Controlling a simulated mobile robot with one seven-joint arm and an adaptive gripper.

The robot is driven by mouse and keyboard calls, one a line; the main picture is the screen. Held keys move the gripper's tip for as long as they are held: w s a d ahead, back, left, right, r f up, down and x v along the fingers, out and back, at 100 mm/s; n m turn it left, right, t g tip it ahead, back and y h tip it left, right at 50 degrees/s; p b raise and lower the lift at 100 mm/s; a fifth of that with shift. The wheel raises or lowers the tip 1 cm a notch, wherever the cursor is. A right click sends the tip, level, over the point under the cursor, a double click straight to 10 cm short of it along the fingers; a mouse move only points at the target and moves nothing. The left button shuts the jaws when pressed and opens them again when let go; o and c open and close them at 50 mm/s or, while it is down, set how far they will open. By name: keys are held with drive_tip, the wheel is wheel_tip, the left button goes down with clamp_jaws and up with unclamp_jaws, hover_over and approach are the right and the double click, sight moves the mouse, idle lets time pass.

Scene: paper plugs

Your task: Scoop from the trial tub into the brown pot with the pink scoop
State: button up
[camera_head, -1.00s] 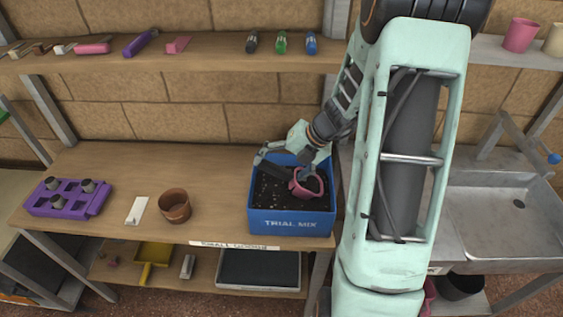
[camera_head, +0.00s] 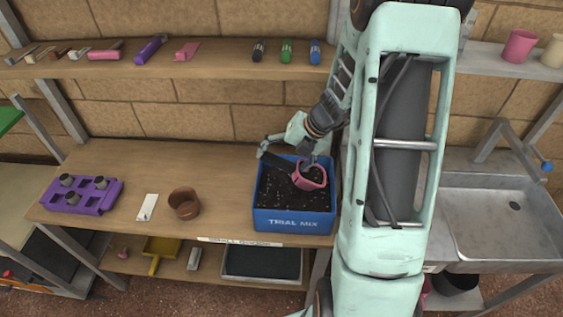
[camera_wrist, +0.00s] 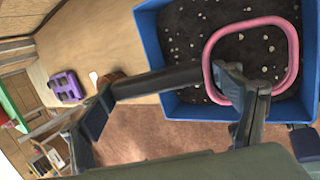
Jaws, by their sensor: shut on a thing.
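The blue trial tub (camera_head: 293,222), labelled "TRIAL MIX", stands on the bench and holds dark mix with pale specks; it also shows in the wrist view (camera_wrist: 146,30). The pink scoop (camera_head: 311,186) is over the right part of the tub; whether it touches the mix I cannot tell. In the wrist view its pink rim (camera_wrist: 284,24) shows against the mix. My gripper (camera_head: 304,171) is shut on the scoop; its hold is partly hidden in the head view.
A shelf (camera_head: 217,66) with tools runs behind. A metal sink (camera_head: 495,222) is at right. Bench between pot and tub is clear.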

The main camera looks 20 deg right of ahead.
sight(268, 154)
drive_tip(key=shift+w+r, duration=0.1)
drive_tip(key=shift+r, duration=0.85)
drive_tip(key=shift+a+r, duration=0.15)
drive_tip(key=shift+a, duration=0.15)
drive_tip(key=shift+w+a+g+h, duration=0.3)
drive_tip(key=shift+a+h, duration=0.25)
drive_tip(key=shift+h, duration=0.25)
drive_tip(key=shift+w+a+g+h, duration=0.3)
drive_tip(key=shift+a+h, duration=0.25)
drive_tip(key=shift+h, duration=0.25)
drive_tip(key=shift+s+a+f+g, duration=0.1)
drive_tip(key=shift+a+f+g, duration=0.05)
drive_tip(key=shift+f+g, duration=0.15)
drive_tip(key=shift+h, duration=0.3)
drive_tip(key=shift+w+a+r+h+b, duration=0.2)
drive_tip(key=shift+r+h+b, duration=0.1)
drive_tip(key=shift+r+b, duration=0.05)
drive_tip(key=shift+n, duration=0.3)
